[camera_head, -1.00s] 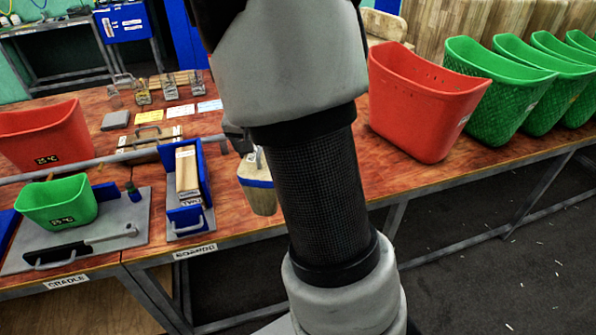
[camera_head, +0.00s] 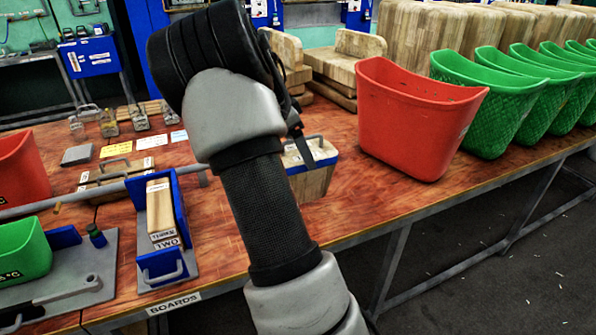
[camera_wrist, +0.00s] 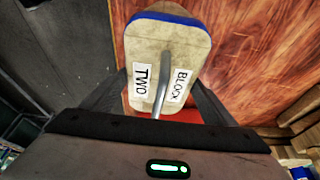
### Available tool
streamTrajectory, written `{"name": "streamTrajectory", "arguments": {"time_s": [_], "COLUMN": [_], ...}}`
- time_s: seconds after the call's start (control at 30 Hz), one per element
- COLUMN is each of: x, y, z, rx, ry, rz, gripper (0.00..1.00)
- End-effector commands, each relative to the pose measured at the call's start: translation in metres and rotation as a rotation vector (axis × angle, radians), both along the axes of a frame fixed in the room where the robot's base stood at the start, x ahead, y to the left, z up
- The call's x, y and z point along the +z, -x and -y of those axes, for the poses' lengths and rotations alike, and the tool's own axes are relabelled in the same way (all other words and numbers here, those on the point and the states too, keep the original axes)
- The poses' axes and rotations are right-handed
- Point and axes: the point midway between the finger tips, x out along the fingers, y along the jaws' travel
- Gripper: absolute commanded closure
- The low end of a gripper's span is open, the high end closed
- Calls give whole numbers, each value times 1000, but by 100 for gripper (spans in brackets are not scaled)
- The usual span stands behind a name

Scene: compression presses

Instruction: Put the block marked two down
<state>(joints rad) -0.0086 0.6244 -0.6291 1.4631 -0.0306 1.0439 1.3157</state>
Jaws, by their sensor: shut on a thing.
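The block marked two (camera_head: 312,180) is a pale wooden block with a blue band and a metal handle on top. In the head view it is over the table, left of the red bin, partly hidden by my arm. In the wrist view the block (camera_wrist: 148,42) shows its labels TWO and BLOCK on either side of the handle. My gripper (camera_wrist: 162,85) is shut on this handle; in the head view my gripper (camera_head: 298,130) is mostly hidden behind my wrist. I cannot tell whether the block's underside touches the table (camera_head: 350,205).
A red bin (camera_head: 415,125) stands right of the block, with several green bins (camera_head: 485,105) beyond. A boards holder (camera_head: 160,225) stands at left. Stacked wooden pieces (camera_head: 345,65) lie behind.

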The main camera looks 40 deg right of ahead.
Motion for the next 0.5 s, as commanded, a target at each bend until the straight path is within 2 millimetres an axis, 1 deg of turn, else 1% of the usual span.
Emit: {"name": "streamTrajectory", "arguments": {"time_s": [0.17, 0.3, 0.4, 0.5], "x": [-15, -38, -50, -52], "y": [0, 0, 0, -1], "z": [1, 1, 1, 1], "rx": [0, 0, 1, 2], "ry": [1, 1, 2, 2], "rz": [2, 1, 2, 4], "gripper": [83, 83, 83, 83]}}
